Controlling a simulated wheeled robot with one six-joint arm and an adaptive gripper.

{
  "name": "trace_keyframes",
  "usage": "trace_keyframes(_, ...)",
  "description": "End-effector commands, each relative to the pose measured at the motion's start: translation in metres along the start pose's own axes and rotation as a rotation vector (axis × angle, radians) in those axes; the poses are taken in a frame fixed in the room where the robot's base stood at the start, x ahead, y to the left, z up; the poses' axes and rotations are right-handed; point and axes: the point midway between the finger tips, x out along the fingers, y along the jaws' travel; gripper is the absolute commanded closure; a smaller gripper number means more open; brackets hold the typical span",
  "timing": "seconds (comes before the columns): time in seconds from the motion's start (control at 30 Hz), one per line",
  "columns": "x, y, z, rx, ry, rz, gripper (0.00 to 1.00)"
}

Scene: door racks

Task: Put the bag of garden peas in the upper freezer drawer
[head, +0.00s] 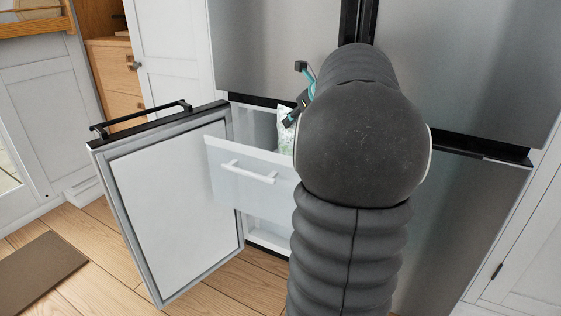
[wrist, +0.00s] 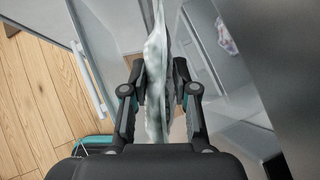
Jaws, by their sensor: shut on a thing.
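The bag of garden peas (head: 285,136), pale with green print, is partly hidden by my arm in the head view. In the wrist view the bag (wrist: 156,70) stands edge-on between both fingers. My gripper (wrist: 159,92) is shut on it. In the head view my gripper (head: 291,117) is at the upper freezer drawer (head: 228,178), which is pulled out, with a white handle on its front. The bag shows behind the drawer's front wall, its lower part at or below the rim. Whether it touches the drawer floor is hidden.
The freezer door (head: 175,205) stands swung open at the left, with a black handle on top. A small white and purple item (wrist: 227,38) lies at the upper right of the wrist view. The closed steel door (head: 455,220) is right of my arm.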

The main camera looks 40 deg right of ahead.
Motion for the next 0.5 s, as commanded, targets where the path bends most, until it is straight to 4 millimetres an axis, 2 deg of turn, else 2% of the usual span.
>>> trace_keyframes(0.03,0.010,0.000,-0.010,0.001,0.000,0.001,1.00)
trace_keyframes(0.23,0.039,0.000,-0.039,0.001,0.000,0.001,1.00)
trace_keyframes(0.5,0.062,0.000,-0.061,0.000,-0.001,0.000,1.00)
